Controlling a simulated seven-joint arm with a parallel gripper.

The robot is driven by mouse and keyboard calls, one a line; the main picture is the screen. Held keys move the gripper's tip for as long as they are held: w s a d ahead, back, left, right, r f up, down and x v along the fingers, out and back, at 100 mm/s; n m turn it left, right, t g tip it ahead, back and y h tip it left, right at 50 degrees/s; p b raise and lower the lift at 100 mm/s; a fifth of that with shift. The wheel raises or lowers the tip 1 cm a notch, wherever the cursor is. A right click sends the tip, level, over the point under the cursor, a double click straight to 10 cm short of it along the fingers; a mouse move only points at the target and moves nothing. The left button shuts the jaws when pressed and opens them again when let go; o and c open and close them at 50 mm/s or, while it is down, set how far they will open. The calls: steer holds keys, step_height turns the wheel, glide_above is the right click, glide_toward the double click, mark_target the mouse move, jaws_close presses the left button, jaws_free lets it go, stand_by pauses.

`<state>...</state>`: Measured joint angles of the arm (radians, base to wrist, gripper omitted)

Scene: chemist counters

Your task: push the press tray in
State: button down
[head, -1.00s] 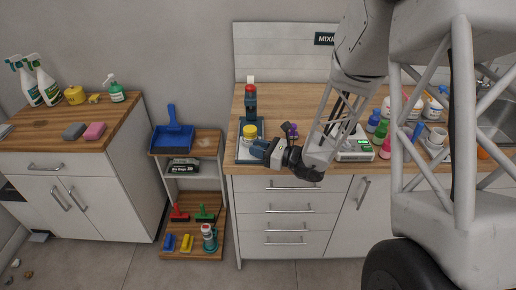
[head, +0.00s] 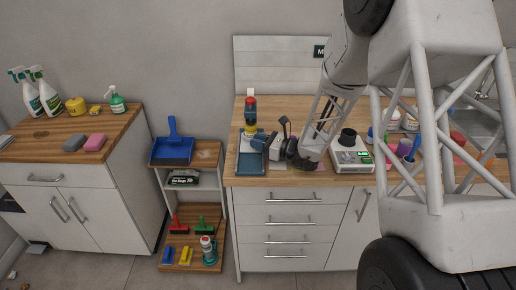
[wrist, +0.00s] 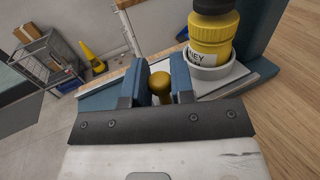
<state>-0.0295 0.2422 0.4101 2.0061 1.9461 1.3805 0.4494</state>
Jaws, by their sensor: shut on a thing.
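The press (head: 250,112) stands near the left end of the wooden counter, a dark column with a red top. A yellow jar (head: 250,130) is at the press column, below the red top. In the wrist view the jar (wrist: 210,38) sits upright in a white round holder (wrist: 217,72) on the press tray. My gripper (wrist: 160,74) has its blue fingers shut on a yellow-brown knob (wrist: 160,90) beside the holder. In the head view my gripper (head: 269,141) is just right of the jar. Whether the tray touches its back stop is hidden.
A white scale (head: 352,158) with a dark cup stands to the right. Bottles and a low shelf unit (head: 193,209) are farther off. The counter's front edge is close.

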steer(key=shift+w+r, duration=0.1)
steer(key=shift+w, duration=0.15)
steer(key=c, duration=1.2)
jaws_free()
steer(key=shift+c, duration=0.2)
steer(key=shift+o, duration=1.2)
steer(key=shift+r, duration=0.8)
step_height(320, 180, up, 2)
steer(key=s+d, duration=0.2)
steer(key=s, duration=0.5)
steer(key=s+d+r, duration=0.1)
steer(key=s, duration=0.7)
steer(key=shift+s+d, duration=0.3)
steer(key=shift+d, duration=0.1)
steer(key=shift+r, duration=0.15)
